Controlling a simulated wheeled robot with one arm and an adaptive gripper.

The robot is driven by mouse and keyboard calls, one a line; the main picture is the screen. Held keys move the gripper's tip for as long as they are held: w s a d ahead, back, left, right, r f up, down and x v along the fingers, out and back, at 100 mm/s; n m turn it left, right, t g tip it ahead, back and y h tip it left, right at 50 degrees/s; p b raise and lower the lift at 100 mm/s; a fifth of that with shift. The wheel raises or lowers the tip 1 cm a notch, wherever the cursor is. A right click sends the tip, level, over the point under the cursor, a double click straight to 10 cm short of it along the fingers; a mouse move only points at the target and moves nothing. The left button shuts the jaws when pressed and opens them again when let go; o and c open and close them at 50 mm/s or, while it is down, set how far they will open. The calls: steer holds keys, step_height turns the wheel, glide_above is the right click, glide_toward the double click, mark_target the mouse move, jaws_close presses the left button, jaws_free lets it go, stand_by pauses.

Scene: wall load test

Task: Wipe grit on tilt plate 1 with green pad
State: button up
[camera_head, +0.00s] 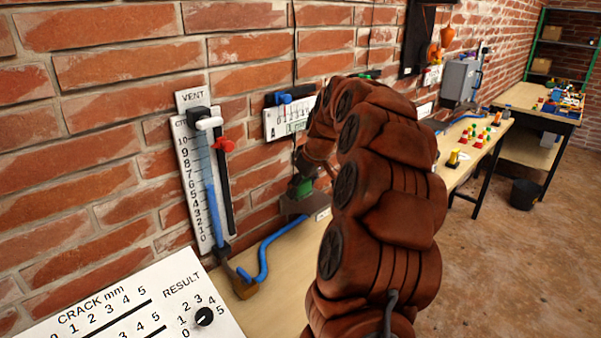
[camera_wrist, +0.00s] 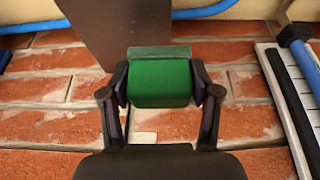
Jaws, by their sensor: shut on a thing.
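My gripper (camera_wrist: 160,88) is shut on the green pad (camera_wrist: 160,84), which sits between its two fingers in the wrist view. In the head view the green pad (camera_head: 299,187) shows small beside my arm, close to the wall. A grey-brown plate (camera_wrist: 108,28) lies just beyond the pad in the wrist view. What looks like the same plate (camera_head: 294,206) is just below the pad in the head view, with a small white label at its right. I cannot tell whether pad and plate touch. No grit can be made out. My arm hides part of the bench.
A vent gauge board (camera_head: 190,175) with a blue tube (camera_head: 266,252) stands left of the plate. A crack-and-result panel (camera_head: 135,305) is at the lower left. A small gauge (camera_head: 290,120) hangs on the brick wall above. Further benches and a black bin (camera_head: 524,194) are at the right.

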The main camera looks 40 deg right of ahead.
mark_target(301, 197)
step_height(301, 197, down, 3)
steer(key=shift+d+f+p, duration=0.2)
steer(key=shift+d+p, duration=0.45)
steer(key=shift+d, duration=0.7)
steer(key=shift+c, duration=0.5)
steer(key=shift+d+p, duration=0.3)
steer(key=shift+d, duration=0.4)
steer(key=shift+r+p, duration=0.1)
steer(key=shift+p, duration=0.25)
steer(key=shift+a, duration=0.5)
steer(key=shift+a+p, duration=0.7)
steer(key=shift+a, duration=0.75)
steer(key=shift+a+p, duration=0.1)
steer(key=shift+p, duration=0.2)
steer(key=shift+w+p, duration=0.3)
steer(key=shift+w, duration=0.1)
steer(key=shift+w+d+f+b, duration=0.25)
steer(key=shift+w+f+b, duration=0.05)
steer(key=shift+w+b, duration=0.1)
steer(key=shift+s+d, duration=0.25)
steer(key=shift+d, duration=0.5)
steer(key=shift+w+d+r+b, duration=0.1)
steer(key=shift+d+b, duration=0.5)
steer(key=shift+d, duration=0.4)
steer(key=shift+b, duration=0.35)
steer(key=shift+a+b, duration=1)
steer(key=shift+a, duration=0.85)
steer(key=shift+a+r, duration=0.15)
steer(key=shift+r+p, duration=0.45)
steer(key=shift+r, duration=3.65)
